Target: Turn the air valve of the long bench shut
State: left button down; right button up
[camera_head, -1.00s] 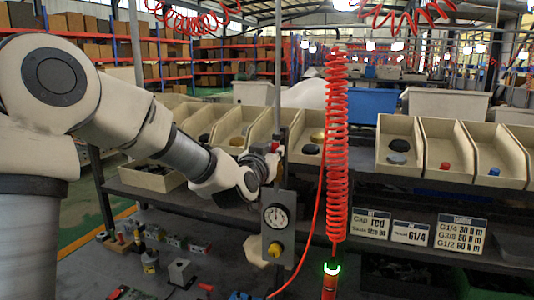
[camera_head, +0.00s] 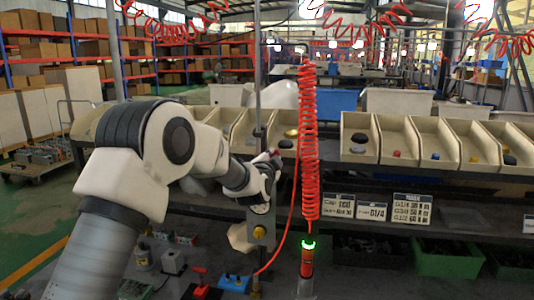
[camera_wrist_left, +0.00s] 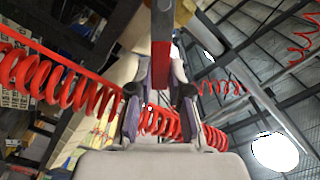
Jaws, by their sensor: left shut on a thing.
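The long bench's air valve is on an upright grey post (camera_head: 258,80), above a small grey panel (camera_head: 270,222) with a yellow knob (camera_head: 259,232). The valve's handle is red, and a bit of it (camera_head: 276,153) shows above my left gripper (camera_head: 270,174). In the left wrist view, a grey bar with a red section (camera_wrist_left: 160,75) runs between the two fingers. The left gripper (camera_wrist_left: 160,110) is shut on this red handle. The gripper hides most of the valve body and the panel's dial. My right gripper is not in view.
A red coiled hose (camera_head: 308,150) hangs just right of the post, with a green-lit tool end (camera_head: 307,258). Beige bins (camera_head: 360,140) line the bench behind. Signs (camera_head: 411,208) hang on its edge. Small fittings (camera_head: 172,262) stand at the lower left.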

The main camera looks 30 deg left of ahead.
pick_arm(q)
jog(key=shift+w+d+f+m, duration=0.15)
jog(key=shift+f+m, duration=0.45)
jog(key=shift+m, duration=0.65)
jog(key=shift+s+d+f+m, duration=0.1)
jog(key=shift+d+f+m, duration=0.15)
jog(key=shift+f+m, duration=0.65)
jog(key=shift+w+d+f+m, duration=0.1)
jog(key=shift+d+f+m, duration=0.15)
jog(key=shift+m, duration=1.3)
jog(key=shift+f, duration=0.1)
jog(key=c, duration=1.1)
grip_release()
jog(key=shift+w+a+f, duration=0.15)
jog(key=shift+a+f, duration=0.05)
jog(key=v, duration=1.2)
jog(key=shift+w, duration=0.1)
